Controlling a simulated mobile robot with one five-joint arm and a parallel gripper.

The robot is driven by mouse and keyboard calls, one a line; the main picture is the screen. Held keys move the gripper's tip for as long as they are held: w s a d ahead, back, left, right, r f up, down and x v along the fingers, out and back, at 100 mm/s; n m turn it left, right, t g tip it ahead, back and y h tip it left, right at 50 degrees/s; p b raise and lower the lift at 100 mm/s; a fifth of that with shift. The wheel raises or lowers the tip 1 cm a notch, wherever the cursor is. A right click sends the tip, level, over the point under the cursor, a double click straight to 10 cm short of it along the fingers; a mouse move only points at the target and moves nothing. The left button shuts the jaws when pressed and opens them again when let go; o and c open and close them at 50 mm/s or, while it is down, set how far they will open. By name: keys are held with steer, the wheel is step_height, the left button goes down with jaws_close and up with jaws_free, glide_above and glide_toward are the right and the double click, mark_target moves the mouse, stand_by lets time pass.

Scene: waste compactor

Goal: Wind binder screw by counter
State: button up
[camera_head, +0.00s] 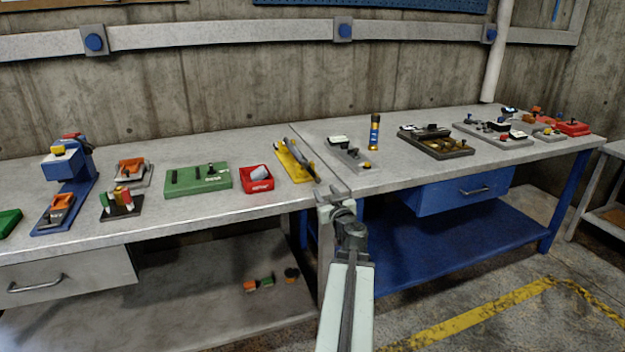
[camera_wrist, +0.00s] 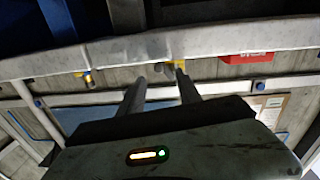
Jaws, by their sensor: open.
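No part is labelled as the binder screw or the counter, and I cannot tell for sure which they are. A grey plate (camera_head: 352,153) with a dark-and-white block and a small yellow-topped knob lies on the right bench near the seam. A yellow fixture (camera_head: 294,160) with a grey lever lies just left of the seam. My gripper (camera_head: 336,197) is at the benches' front edge, near the seam, apart from both fixtures. In the wrist view, my gripper (camera_wrist: 160,82) shows two spread fingers with nothing held between them; the bench edge crosses beyond them.
A red bin (camera_head: 257,181) and a green block (camera_head: 198,179) stand left of the yellow fixture. A dark-blue and yellow cylinder (camera_head: 374,133) stands behind the grey plate. A dark tray (camera_head: 436,142) lies to the right. A blue drawer (camera_head: 460,192) is below the right bench.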

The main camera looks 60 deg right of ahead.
mark_target(319, 182)
steer(key=shift+w+d, duration=0.2)
steer(key=x, duration=0.7)
steer(key=shift+w+d, duration=0.25)
steer(key=shift+d, duration=0.05)
steer(key=shift+a, duration=0.1)
jaws_close()
